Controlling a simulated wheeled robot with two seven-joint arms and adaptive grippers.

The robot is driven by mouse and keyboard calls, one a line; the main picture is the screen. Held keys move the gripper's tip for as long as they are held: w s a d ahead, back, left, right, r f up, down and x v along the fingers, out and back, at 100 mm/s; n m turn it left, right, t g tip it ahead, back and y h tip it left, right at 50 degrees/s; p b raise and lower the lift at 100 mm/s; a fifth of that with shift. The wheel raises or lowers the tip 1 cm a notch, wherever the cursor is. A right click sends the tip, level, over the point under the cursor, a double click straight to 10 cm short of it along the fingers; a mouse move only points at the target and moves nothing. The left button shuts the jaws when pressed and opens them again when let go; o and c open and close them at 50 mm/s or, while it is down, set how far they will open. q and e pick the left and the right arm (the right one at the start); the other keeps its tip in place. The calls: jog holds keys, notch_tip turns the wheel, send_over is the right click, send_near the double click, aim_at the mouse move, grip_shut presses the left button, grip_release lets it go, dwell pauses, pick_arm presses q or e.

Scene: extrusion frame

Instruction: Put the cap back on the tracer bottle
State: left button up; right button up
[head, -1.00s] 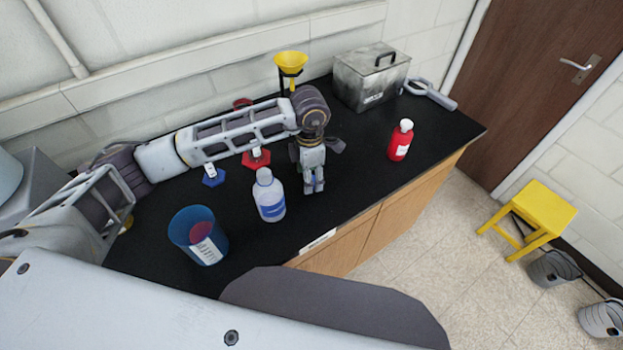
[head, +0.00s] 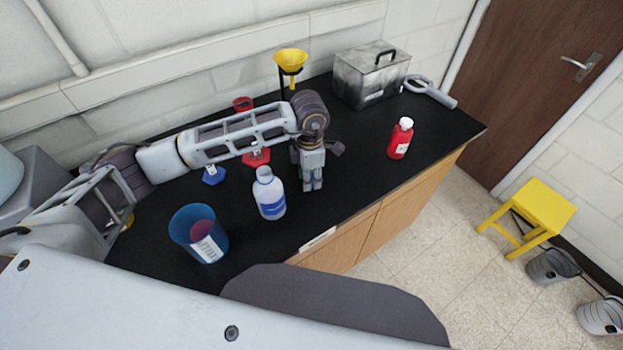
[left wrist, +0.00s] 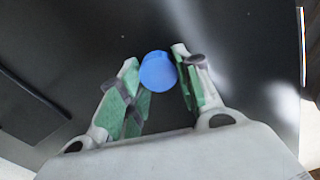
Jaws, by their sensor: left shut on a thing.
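A white bottle with a blue label (head: 269,196) stands upright on the black bench, and its neck looks uncapped. My left gripper (head: 312,187) points down at the bench just right of this bottle, apart from it. In the left wrist view, the left gripper (left wrist: 157,75) is shut on a round blue cap (left wrist: 158,72) at its fingertips. The cap is too small and covered to make out in the head view. My right gripper is not in view.
A blue cup (head: 190,240) stands at the front left. A red bottle with a white cap (head: 400,140) stands to the right. A yellow funnel (head: 290,58) and a grey metal box (head: 368,80) are at the back. Black bench top (head: 350,185) is clear right of the gripper.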

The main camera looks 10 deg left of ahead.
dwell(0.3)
pick_arm(q)
jog(key=shift+r, duration=0.85)
notch_tip(320, 180, up, 7)
jog(key=shift+f+b, duration=0.1)
jog(key=shift+b, duration=0.75)
jog(key=shift+r, duration=0.75)
